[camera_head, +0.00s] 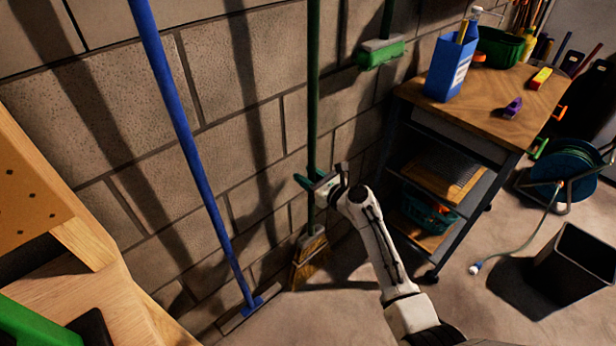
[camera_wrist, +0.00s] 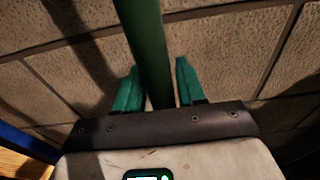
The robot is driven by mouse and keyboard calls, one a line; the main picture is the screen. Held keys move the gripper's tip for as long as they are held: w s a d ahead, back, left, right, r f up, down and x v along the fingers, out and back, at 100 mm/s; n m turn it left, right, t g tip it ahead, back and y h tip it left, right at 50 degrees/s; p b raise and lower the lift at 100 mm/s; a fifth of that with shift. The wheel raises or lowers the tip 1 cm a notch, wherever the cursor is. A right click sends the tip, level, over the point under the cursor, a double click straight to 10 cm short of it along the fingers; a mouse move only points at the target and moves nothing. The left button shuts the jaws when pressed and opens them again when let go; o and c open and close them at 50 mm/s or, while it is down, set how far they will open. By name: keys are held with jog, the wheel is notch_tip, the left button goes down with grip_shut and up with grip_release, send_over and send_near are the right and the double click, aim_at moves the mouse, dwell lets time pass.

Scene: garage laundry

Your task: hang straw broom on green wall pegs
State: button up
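The straw broom (camera_head: 308,248) stands nearly upright by the block wall, its straw head low near the floor. Its long green handle (camera_head: 313,90) runs up out of the top of the head view. My gripper (camera_head: 308,181) is at the lower part of this handle. In the wrist view, the green fingers of my gripper (camera_wrist: 158,85) stand on either side of the green handle (camera_wrist: 148,45). A small gap shows between the handle and the right finger; contact on the left is unclear. I cannot make out the green wall pegs in either view.
A green-headed brush (camera_head: 380,52) hangs on the wall at the right. A wooden bench (camera_head: 85,300) is at lower left.

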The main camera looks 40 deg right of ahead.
jog(key=o, duration=0.3)
jog(key=shift+f, duration=0.1)
jog(key=shift+s+f, duration=0.1)
jog(key=s+r+p, duration=0.1)
jog(key=s, duration=0.9)
jog(key=shift+s+d+r, duration=0.2)
jog(key=shift+s, duration=0.1)
jog(key=s+a+f+n+g+y+p, duration=0.1)
jog(key=s+a+f+n+g+y, duration=0.2)
jog(key=s+a+n, duration=0.45)
jog(key=s+a+f+n+g+y+p, duration=0.15)
jog(key=s+a+n+g, duration=0.3)
jog(key=a+n, duration=0.55)
jog(key=s+d+r+n+g+h, duration=0.1)
jog(key=s+n+g, duration=0.3)
jog(key=s+n, duration=0.4)
jog(key=s+d+r+n+g+h, duration=0.1)
jog(key=s+n+g+h, duration=0.3)
jog(key=s+n, duration=0.5)
jog(key=shift+d+r+n, duration=0.25)
jog(key=shift+r+n, duration=0.1)
jog(key=shift+n, duration=0.1)
